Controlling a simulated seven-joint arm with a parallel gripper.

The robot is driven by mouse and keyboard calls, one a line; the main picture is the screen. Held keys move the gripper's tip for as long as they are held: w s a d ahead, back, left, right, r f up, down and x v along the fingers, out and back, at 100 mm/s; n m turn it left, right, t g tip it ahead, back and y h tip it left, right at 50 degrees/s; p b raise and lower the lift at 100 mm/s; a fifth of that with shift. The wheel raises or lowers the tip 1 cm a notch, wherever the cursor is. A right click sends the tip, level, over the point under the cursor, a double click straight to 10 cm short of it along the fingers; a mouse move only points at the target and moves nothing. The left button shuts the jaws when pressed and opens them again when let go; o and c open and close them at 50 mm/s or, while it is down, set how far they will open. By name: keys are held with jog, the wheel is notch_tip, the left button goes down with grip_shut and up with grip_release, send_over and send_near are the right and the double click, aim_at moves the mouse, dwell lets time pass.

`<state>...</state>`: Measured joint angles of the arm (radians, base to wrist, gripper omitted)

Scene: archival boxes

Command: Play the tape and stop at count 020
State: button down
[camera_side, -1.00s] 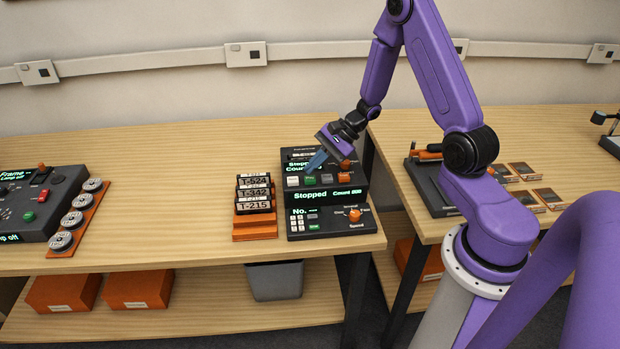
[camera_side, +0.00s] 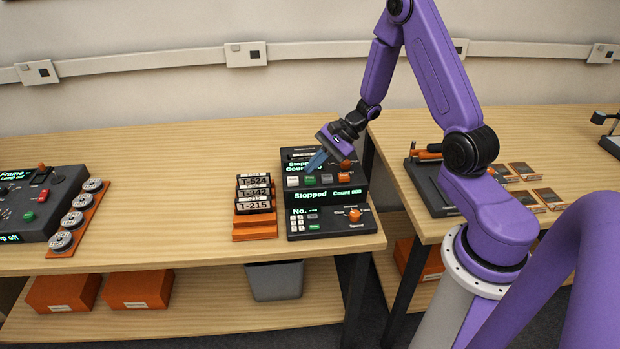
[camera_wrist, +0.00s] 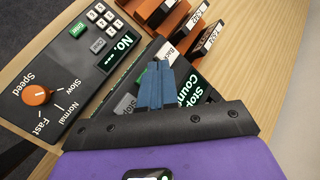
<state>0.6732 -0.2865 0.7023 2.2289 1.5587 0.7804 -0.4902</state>
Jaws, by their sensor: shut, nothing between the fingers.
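The tape deck (camera_side: 345,172) is a dark console on the bench, with a row of white, green and grey buttons and an orange knob. Its green display reads "Stopped" and "Count", with digits too small to read surely. The deck's front panel (camera_side: 332,221) has a keypad, a "No." display and an orange speed knob (camera_wrist: 37,95). My gripper (camera_side: 312,166) is shut and empty, its blue fingertips at the green button (camera_side: 310,180). Whether they touch it I cannot tell. In the wrist view the blue fingers (camera_wrist: 158,88) hide part of the button row.
An orange rack (camera_side: 254,232) with labelled tapes, including T-524 and T-215, stands left of the deck. Another dark console (camera_side: 40,205) and an orange strip of reels are at far left. The bench between them is clear.

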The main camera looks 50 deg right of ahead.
aim_at(314, 178)
jog(key=shift+f, duration=0.15)
dwell(0.3)
jog(key=shift+f, duration=0.3)
jog(key=shift+f, duration=0.45)
dwell(0.7)
jog(key=shift+r, duration=0.9)
jog(key=shift+r, duration=2.5)
jog(key=shift+a, duration=0.1)
